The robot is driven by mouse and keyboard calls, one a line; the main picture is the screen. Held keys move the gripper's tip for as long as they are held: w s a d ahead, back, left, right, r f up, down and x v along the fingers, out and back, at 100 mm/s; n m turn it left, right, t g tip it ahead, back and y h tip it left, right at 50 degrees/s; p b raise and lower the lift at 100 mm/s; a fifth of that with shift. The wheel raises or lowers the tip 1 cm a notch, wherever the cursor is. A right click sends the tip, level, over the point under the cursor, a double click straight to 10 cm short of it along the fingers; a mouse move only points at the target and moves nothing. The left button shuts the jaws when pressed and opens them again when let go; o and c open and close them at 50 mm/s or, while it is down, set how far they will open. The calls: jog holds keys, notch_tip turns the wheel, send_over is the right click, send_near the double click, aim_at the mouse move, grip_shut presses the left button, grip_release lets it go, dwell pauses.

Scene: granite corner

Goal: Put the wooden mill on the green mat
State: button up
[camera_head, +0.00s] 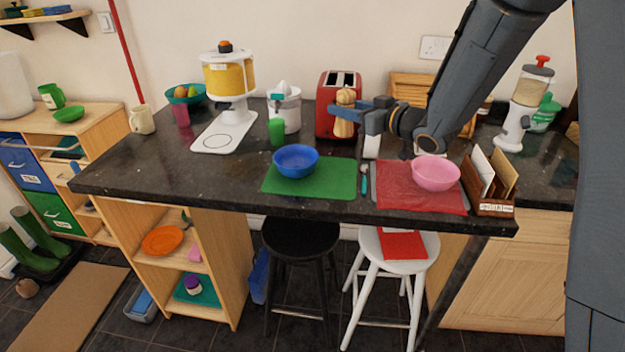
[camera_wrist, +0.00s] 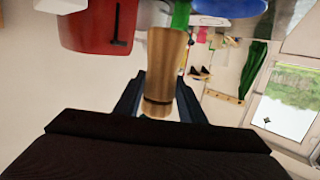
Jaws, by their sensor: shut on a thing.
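The wooden mill (camera_head: 344,128) is light brown and upright in the head view, in front of the red toaster. My gripper (camera_head: 352,112) is shut on it from the right. The mill (camera_wrist: 163,65) also shows in the wrist view between the two dark fingers (camera_wrist: 157,97). Whether its base touches the counter is hard to tell. The green mat (camera_head: 340,178) lies at the counter's front edge, in front of the mill. A blue bowl (camera_head: 296,160) stands on the mat's left part; the right part is bare.
The red toaster (camera_head: 330,108) stands close behind the mill. A red mat (camera_head: 394,190) with a pink bowl (camera_head: 436,172) lies to the right of the green mat, with cutlery (camera_head: 364,180) between them. A green cup (camera_head: 276,132) and a white juicer (camera_head: 287,108) stand left of the mill.

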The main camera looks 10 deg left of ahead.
jog(key=f, duration=0.1)
jog(key=f+b, duration=0.1)
jog(key=shift+w+f, duration=0.35)
jog(key=shift+w, duration=0.05)
jog(key=shift+f+p, duration=0.9)
jog(key=shift+f, duration=3.95)
jog(key=shift+f, duration=0.1)
jog(key=o, duration=1.1)
jog(key=shift+o, duration=0.2)
jog(key=shift+s+d, duration=0.1)
jog(key=b+v, duration=0.2)
jog(key=v, duration=1)
jog(key=shift+b, duration=0.35)
